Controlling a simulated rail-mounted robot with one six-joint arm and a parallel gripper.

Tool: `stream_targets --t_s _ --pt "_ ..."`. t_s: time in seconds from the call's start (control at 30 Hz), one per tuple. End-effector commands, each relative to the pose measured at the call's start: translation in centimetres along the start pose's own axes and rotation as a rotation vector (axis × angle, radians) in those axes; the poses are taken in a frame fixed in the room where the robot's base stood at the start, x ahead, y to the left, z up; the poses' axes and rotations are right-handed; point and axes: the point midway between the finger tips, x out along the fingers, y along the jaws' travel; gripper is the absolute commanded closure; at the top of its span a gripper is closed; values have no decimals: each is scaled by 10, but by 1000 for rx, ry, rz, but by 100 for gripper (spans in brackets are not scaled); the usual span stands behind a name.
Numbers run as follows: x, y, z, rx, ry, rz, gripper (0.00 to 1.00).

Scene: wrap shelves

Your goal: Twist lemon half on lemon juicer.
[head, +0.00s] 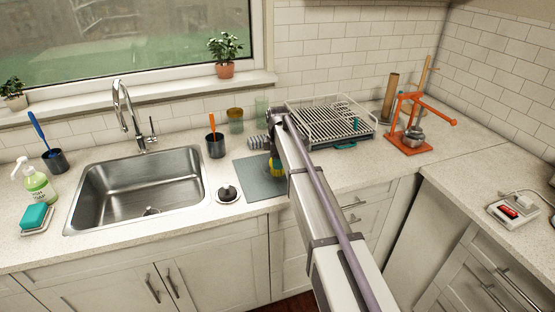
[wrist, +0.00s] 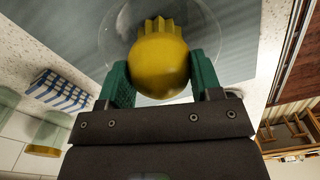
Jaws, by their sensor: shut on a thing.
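In the wrist view a smooth yellow lemon half (wrist: 158,68) sits between the two green fingers of my gripper (wrist: 160,80), which is shut on it. Just beyond it is a ridged yellow piece (wrist: 159,25), which looks like the lemon juicer's reamer, inside a clear round rim. The lemon half overlaps the ridges in this view; I cannot tell whether they touch. In the head view my gripper (head: 276,160) points down over the grey mat, with yellow (head: 278,171) showing below the green fingers. My arm hides much of this spot.
The grey mat (head: 254,184) lies between the sink (head: 140,190) and the dish rack (head: 335,120). A dark cup (head: 215,146) and glasses (head: 235,121) stand behind left. A blue-white checked thing (wrist: 62,90) is nearby. An orange lever press (head: 408,139) stands right.

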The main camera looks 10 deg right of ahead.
Motion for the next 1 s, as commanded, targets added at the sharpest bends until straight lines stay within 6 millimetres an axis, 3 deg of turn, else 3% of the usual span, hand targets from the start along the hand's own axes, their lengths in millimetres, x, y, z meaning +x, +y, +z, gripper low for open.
stream_targets --t_s 0.1,1.0 --pt "3 0 0 0 0 0 75" --pt "16 0 0 0 0 0 76"
